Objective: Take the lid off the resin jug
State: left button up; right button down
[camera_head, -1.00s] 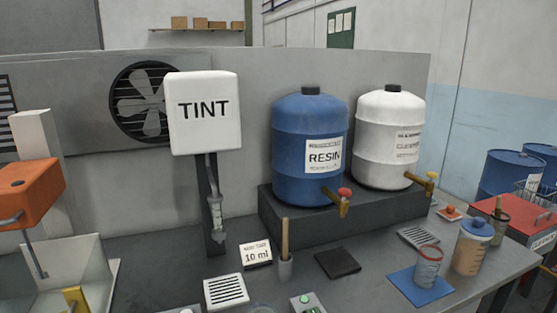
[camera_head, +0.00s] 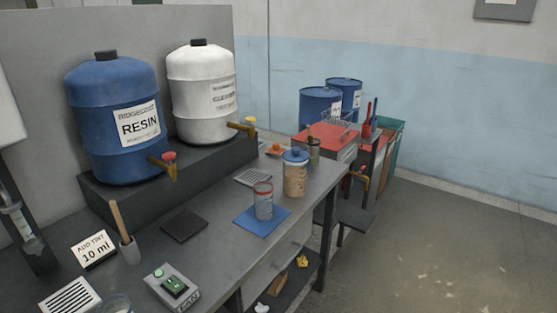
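A clear jug (camera_head: 295,180) with tan contents stands upright near the right end of the workbench. Its blue lid (camera_head: 295,155) sits on top. No label is readable on it at this size. A large blue drum (camera_head: 108,120) marked RESIN stands on a dark raised block at the left, with a dark cap (camera_head: 106,55) on top and a brass tap with a red knob (camera_head: 169,158) low at its front. Neither of my grippers shows in this view.
A clear cup (camera_head: 263,204) stands on a blue mat (camera_head: 252,224) left of the jug. A grate (camera_head: 253,178) and a red-knobbed object (camera_head: 274,149) lie behind. A white drum (camera_head: 203,95) stands beside the blue one. Open floor (camera_head: 430,240) lies right of the bench.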

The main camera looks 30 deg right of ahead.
aim_at(295, 155)
jog(key=z, duration=1.05)
jog(key=i+l+u, duration=0.35)
jog(key=i+l, duration=0.15)
jog(key=l, duration=0.25)
